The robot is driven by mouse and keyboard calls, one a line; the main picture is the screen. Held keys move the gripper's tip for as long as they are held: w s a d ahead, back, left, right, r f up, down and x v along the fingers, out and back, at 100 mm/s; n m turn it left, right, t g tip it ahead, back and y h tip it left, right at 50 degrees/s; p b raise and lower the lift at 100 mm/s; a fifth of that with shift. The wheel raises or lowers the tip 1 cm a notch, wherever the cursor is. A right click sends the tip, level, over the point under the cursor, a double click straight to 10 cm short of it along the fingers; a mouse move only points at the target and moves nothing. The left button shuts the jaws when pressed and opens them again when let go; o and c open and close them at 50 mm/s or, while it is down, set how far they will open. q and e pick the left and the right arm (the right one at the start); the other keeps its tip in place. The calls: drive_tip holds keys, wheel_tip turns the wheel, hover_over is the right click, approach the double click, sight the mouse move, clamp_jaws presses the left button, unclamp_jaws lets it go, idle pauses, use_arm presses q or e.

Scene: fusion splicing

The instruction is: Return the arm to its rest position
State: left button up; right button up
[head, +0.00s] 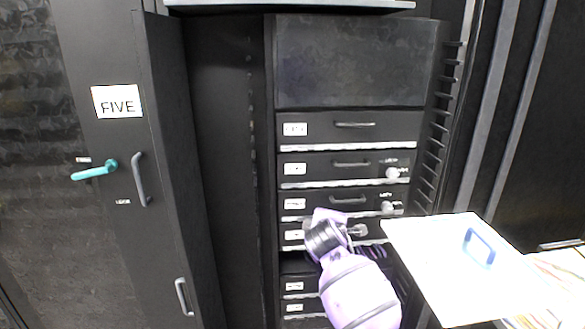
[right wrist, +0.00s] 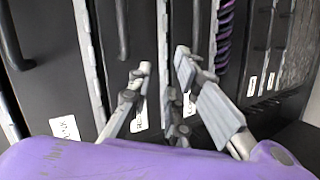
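My right arm, purple with dark bands, reaches up from the bottom middle of the head view. Its gripper (head: 355,230) is in front of the lower drawers of the black rack, by a labelled drawer front (head: 293,235). In the right wrist view the two grey fingers of this gripper (right wrist: 161,66) stand apart with nothing seen between them. Behind them are dark drawer fronts with white labels and a purple coiled cable (right wrist: 226,28). Whether a fingertip touches a drawer cannot be told. My left gripper is not in view.
Upper drawers (head: 352,126) have grey handles, and two show pale round knobs. A cabinet door (head: 110,180) marked FIVE with a teal handle (head: 95,171) stands at left. A white panel (head: 440,272) with a blue handle (head: 480,246) lies close right of my arm.

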drive_tip(key=s+a+f+m+y+p, duration=0.15)
drive_tip(key=s+f+m, duration=0.25)
drive_tip(key=s+f, duration=0.45)
drive_tip(key=s+a+f+m+y+p, duration=0.1)
drive_tip(key=s+f+m+y, duration=0.4)
drive_tip(key=s, duration=0.7)
use_arm(q)
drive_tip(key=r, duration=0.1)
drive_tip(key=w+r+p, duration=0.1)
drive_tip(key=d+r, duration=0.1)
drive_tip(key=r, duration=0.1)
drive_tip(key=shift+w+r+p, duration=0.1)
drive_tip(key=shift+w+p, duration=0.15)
drive_tip(key=shift+p, duration=0.1)
use_arm(e)
drive_tip(key=s+d+f+m+g+h, duration=0.1)
drive_tip(key=s+f, duration=0.4)
drive_tip(key=s, duration=0.7)
drive_tip(key=s+d+f+m+g+h, duration=0.1)
drive_tip(key=s+d+f+m, duration=0.1)
drive_tip(key=s, duration=1.1)
drive_tip(key=s+d+f+m+g+h, duration=0.1)
drive_tip(key=s+d+f, duration=0.2)
drive_tip(key=s+f, duration=0.4)
drive_tip(key=s, duration=0.6)
drive_tip(key=shift+s+d+f+g, duration=0.25)
drive_tip(key=shift+d+f+g, duration=0.05)
drive_tip(key=shift+d+g, duration=0.1)
